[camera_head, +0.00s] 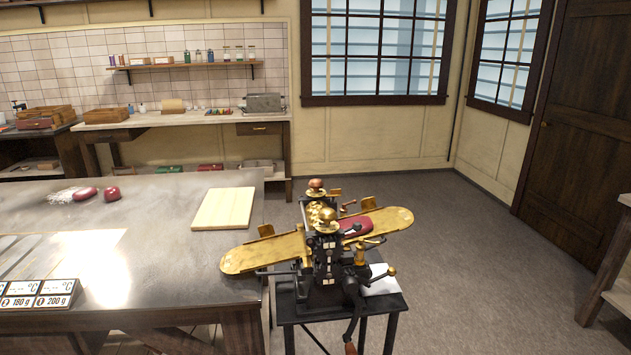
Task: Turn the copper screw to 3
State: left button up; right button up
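The drop roller machine (330,262), black with brass parts, stands on a small dark table right of the long metal-topped table. A reddish copper-coloured screw knob (316,184) sits on top at its far side. A brass knob (327,214) sits on top at the near side. Any numbers or marks around the copper screw are too small to read. Neither of my grippers is in view.
Long brass trays (262,253) stick out both sides of the machine; a red lump (356,226) lies on the right one. A wooden-handled crank (351,346) hangs at the front. A pale board (223,208) lies on the long table (165,260). Open floor lies right.

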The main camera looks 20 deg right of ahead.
aim_at(316, 184)
jog(key=i+l+z, duration=0.15)
jog(key=l, duration=0.25)
jog(key=i+l+z, duration=0.15)
jog(key=l, duration=0.25)
jog(key=i+l+z, duration=0.15)
jog(key=l, duration=0.2)
jog(key=k, duration=0.05)
